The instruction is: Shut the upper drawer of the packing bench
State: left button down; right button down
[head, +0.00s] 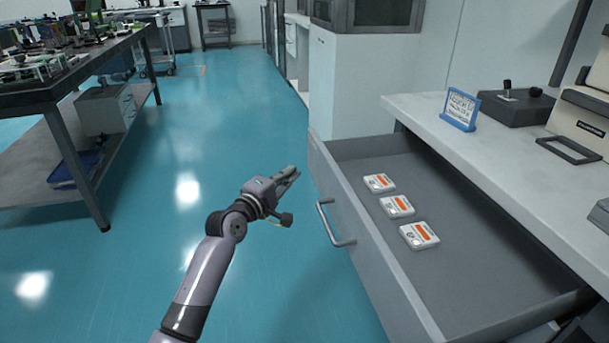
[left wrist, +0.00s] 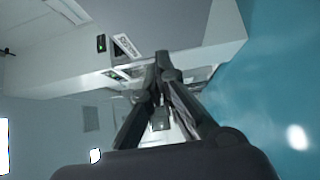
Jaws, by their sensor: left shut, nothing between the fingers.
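The upper drawer (head: 362,242) of the packing bench (head: 425,110) stands pulled well out, with its grey bar handle (head: 334,224) on the front panel. Three white and orange boxes (head: 397,206) lie in a row inside it. My left gripper (head: 292,173) is shut and empty, just left of the drawer front near its far corner and the handle. A gap to the panel seems to show, but its size is hard to tell. In the left wrist view the closed fingers (left wrist: 161,60) meet at their tips. My right gripper is in neither view.
On the bench top stand a blue-framed sign (head: 460,110), a dark control box (head: 512,106) and a beige device (head: 582,115). A dark workbench (head: 50,95) with a lower shelf is at left. The blue floor between is clear.

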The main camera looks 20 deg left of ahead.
aim_at(315, 161)
pick_arm(q)
jog(key=w+d, duration=0.2)
jog(key=d, duration=0.1)
jog(key=shift+w+d, duration=0.2)
jog(key=shift+w, duration=0.15)
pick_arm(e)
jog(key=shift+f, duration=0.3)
